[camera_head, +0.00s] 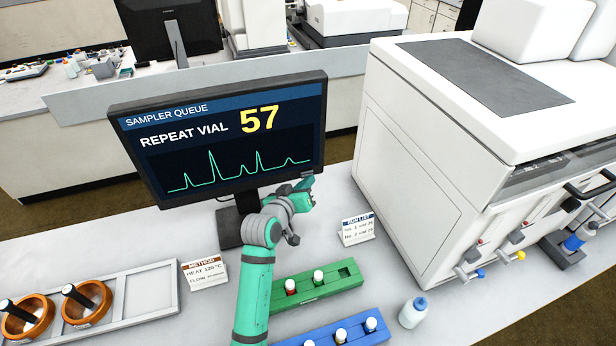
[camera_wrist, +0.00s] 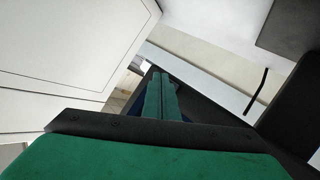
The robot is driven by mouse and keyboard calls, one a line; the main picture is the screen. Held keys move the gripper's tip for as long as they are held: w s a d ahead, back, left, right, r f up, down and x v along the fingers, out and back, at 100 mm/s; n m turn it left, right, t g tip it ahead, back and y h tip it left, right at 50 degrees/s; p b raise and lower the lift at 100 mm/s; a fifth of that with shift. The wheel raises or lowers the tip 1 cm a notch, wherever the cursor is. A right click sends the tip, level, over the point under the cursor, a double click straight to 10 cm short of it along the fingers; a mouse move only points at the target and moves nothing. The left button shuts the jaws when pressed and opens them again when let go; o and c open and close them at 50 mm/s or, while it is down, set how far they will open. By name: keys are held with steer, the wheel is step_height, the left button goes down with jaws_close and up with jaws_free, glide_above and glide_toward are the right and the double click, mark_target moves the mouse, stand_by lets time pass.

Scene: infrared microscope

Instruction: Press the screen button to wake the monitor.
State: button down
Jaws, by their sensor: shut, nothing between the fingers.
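The monitor (camera_head: 222,130) stands on the bench at centre left in the head view. Its screen is lit and reads "SAMPLER QUEUE", "REPEAT VIAL 57", above a green trace. My gripper (camera_head: 309,181) is at the monitor's lower right corner, with its fingers shut and empty. A small grey part (camera_head: 308,174) shows on the frame there, close to the fingertips. The button itself cannot be clearly made out, and I cannot tell whether the fingers touch it. In the wrist view, the shut green fingers (camera_wrist: 162,92) point at a dark surface.
A large white instrument (camera_head: 410,170) stands to the right. A run list card (camera_head: 358,229), a method card (camera_head: 204,272), a green vial rack (camera_head: 318,289), a blue rack (camera_head: 345,333) and a bottle (camera_head: 413,312) are on the bench. A grey tray (camera_head: 150,292) lies at left.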

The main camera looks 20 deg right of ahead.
steer(key=shift+s, duration=0.9)
steer(key=s, duration=0.5)
steer(key=shift+d, duration=0.1)
stand_by(0.3)
steer(key=shift+w, duration=0.1)
stand_by(0.7)
